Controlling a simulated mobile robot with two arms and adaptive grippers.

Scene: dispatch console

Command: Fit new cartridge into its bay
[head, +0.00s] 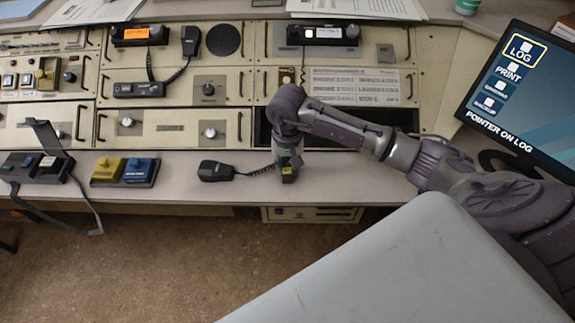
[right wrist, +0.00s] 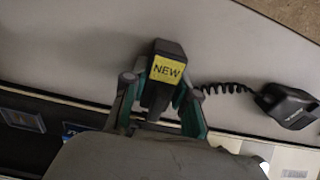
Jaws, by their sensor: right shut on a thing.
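The new cartridge is a dark block with a yellow label reading NEW (right wrist: 166,72). My right gripper (right wrist: 160,105) is shut on it, with a finger on either side; the labelled end sticks out beyond the fingers. In the head view my right gripper (head: 289,158) points down over the front of the console's worktop, and the cartridge (head: 288,174) shows as a small dark and yellow piece at its tip. A wide dark opening (head: 345,137) in the console front lies just behind the gripper, partly covered by my arm. I cannot tell whether the cartridge touches the worktop.
A black handset (head: 215,171) with a coiled cord lies left of the gripper. A box with yellow and blue buttons (head: 125,171) stands further left. Units with an orange label (head: 140,34) and a white label (head: 323,35) sit on the console. A monitor (head: 520,95) stands right.

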